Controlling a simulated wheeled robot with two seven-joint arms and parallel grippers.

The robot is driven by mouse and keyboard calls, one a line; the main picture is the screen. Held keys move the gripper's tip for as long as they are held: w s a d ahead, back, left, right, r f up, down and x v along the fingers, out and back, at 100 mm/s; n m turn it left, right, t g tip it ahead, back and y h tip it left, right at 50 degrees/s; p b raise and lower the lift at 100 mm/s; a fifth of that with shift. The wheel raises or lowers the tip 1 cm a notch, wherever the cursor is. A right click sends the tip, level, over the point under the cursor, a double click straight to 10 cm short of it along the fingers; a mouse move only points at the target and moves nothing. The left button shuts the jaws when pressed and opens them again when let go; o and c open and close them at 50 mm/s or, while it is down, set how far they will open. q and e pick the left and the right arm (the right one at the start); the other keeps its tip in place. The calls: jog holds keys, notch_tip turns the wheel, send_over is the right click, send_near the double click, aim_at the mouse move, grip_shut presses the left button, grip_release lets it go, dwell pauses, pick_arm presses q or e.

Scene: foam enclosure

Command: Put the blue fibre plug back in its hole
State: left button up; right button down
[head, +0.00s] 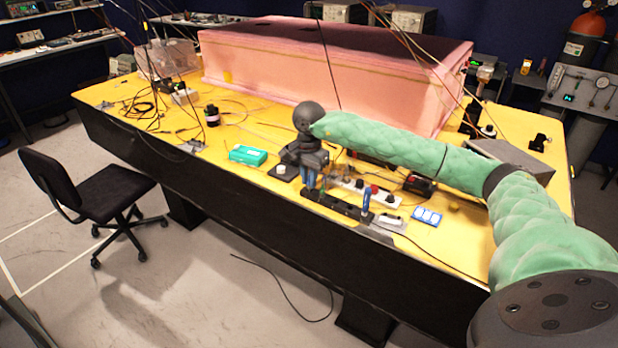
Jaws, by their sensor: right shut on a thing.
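My right arm comes in from the right, and my right gripper (311,172) points down over the black block with holes (345,209) near the table's front edge. It is shut on a small blue piece (310,181), which looks like the blue fibre plug. The piece is upright just above or at the left end of the block; I cannot tell whether its tip is in a hole. Another slim blue piece (367,198) stands upright at the block's right end. My left gripper is not in view.
A white power strip (350,184) lies behind the block. A teal box (248,155) is to the left and a blue-and-white box (427,216) to the right on the yellow table (240,186). The large pink foam enclosure (290,72) stands behind. Cables lie around.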

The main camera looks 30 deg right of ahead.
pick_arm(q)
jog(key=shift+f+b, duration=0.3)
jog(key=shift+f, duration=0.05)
pick_arm(e)
jog(key=shift+f, duration=0.45)
jog(key=c, duration=1.3)
grip_release()
jog(key=shift+r, duration=0.25)
pick_arm(q)
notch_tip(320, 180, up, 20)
jog(key=b, duration=0.2)
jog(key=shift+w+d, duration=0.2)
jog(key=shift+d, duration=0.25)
pick_arm(e)
notch_tip(320, 180, up, 7)
jog(key=shift+r, duration=0.15)
